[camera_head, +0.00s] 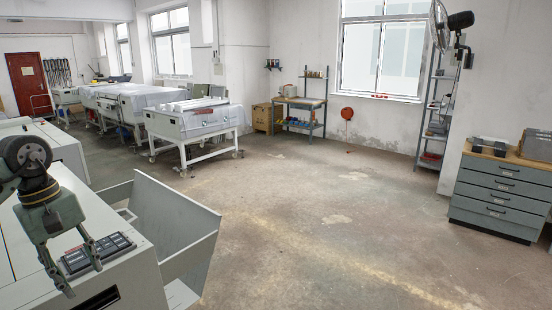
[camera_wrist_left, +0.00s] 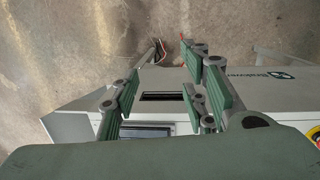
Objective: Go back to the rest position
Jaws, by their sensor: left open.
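My left gripper (camera_head: 83,277) hangs at the lower left of the head view, fingers pointing down and spread apart, with nothing between them. It is over the white plate processor (camera_head: 130,285), beside its dark control panel (camera_head: 97,253). I cannot tell whether the fingertips touch the machine. In the left wrist view the open fingers (camera_wrist_left: 165,95) frame the machine's top (camera_wrist_left: 260,88) and a dark slot (camera_wrist_left: 163,96). A display partly shows below, cut off by the gripper body. My right gripper is not in view.
A white slanted tray (camera_head: 175,220) juts from the machine's right side. A wide bare floor (camera_head: 320,210) lies beyond. White machines on wheeled frames (camera_head: 195,125) stand behind. A grey drawer cabinet (camera_head: 500,195) is at the right, with a small workbench (camera_head: 300,102) at the back wall.

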